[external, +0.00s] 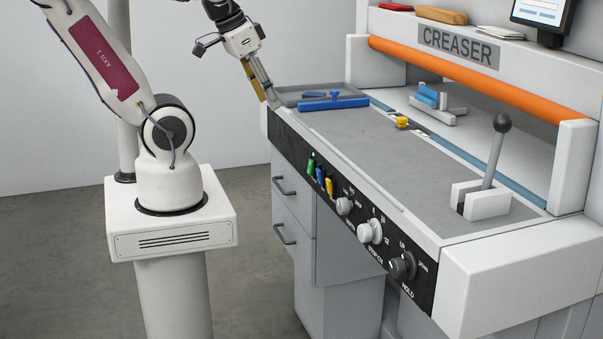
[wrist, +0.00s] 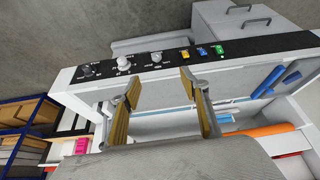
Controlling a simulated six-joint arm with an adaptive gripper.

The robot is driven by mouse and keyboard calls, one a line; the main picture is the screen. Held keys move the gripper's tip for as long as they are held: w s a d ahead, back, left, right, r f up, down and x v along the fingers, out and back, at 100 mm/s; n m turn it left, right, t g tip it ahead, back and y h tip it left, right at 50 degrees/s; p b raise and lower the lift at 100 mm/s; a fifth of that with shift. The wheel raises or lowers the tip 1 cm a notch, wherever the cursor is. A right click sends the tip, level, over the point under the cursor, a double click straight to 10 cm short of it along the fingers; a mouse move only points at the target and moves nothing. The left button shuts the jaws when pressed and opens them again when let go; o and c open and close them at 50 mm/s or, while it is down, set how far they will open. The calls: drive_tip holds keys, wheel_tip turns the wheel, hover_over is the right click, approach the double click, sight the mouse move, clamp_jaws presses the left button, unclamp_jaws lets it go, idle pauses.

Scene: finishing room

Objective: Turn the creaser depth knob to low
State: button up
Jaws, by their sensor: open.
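The creaser's black front panel (external: 330,190) carries a small light knob (external: 343,206), a larger white knob (external: 370,231) and a dark knob (external: 402,266). "HOLD" is printed below the dark knob; the other labels are too small to read surely, so I cannot tell which knob is depth or its setting. In the wrist view the dark knob (wrist: 88,71), white knob (wrist: 123,63) and small light knob (wrist: 155,57) sit along the panel. My gripper (external: 270,97) is open and empty above the bed's far left corner, apart from all knobs. Its fingers (wrist: 160,78) spread wide in the wrist view.
Green, blue and yellow switches (external: 320,175) sit left of the knobs. A blue-handled tool (external: 333,104) lies at the bed's far end. A lever (external: 496,150) stands at the right end.

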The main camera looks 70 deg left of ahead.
drive_tip(key=w+a+f+n+g+y, duration=0.15)
drive_tip(key=w+a+f, duration=0.25)
drive_tip(key=a+f, duration=0.6)
drive_tip(key=w+a+f+n+g+y, duration=0.1)
drive_tip(key=w+a+f+g+y, duration=0.3)
drive_tip(key=a+f, duration=0.6)
drive_tip(key=w+a+f+m+t+h, duration=0.1)
drive_tip(key=w+a+f+t+h, duration=0.1)
drive_tip(key=w+a+f, duration=0.3)
drive_tip(key=w+a+f+t+h, duration=0.1)
drive_tip(key=w+a+f+h, duration=0.1)
drive_tip(key=a+f, duration=0.35)
drive_tip(key=w+d+f+t+h, duration=0.4)
drive_tip(key=d+f+h, duration=0.4)
drive_tip(key=d+f, duration=0.5)
drive_tip(key=s+d+r+n+h, duration=0.1)
drive_tip(key=s+d+r+h, duration=0.3)
drive_tip(key=d+r+h, duration=0.6)
wheel_tip(320, 180, up, 4)
drive_tip(key=shift+s+d+r, duration=0.2)
drive_tip(key=shift+d, duration=0.55)
